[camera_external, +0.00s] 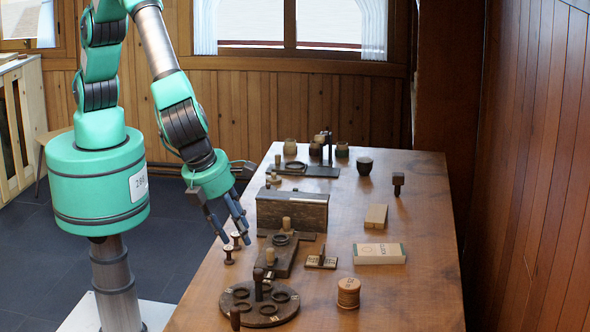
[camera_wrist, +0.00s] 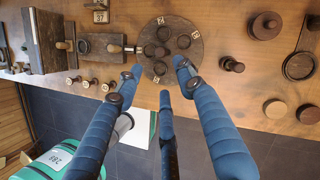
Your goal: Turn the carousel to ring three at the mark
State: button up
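The carousel (camera_external: 286,309) is a round dark wooden disc with several dark rings around an upright post (camera_external: 258,284) at the near left of the table. It also shows at the top middle of the wrist view (camera_wrist: 178,24), with small pale tags by its rings. The tag figures are too small to read surely. A dark peg (camera_external: 235,318) stands at its near side, and I cannot tell whether it is the mark. My gripper (camera_external: 234,235) is open and empty, above the table's left edge and apart from the carousel. Its spread blue fingers (camera_wrist: 160,78) partly cover the disc's lower edge.
Small spools (camera_external: 228,254) stand by the table's left edge. A dark block with a peg (camera_external: 278,258) adjoins the carousel, with a large dark box (camera_external: 292,213) behind. A round wooden spool (camera_external: 348,293) and a pale carton (camera_external: 379,254) stand to the right.

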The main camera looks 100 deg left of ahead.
aim_at(258, 270)
jog(key=x, duration=1.2)
jog(key=shift+f, duration=0.25)
jog(key=shift+c, duration=0.3)
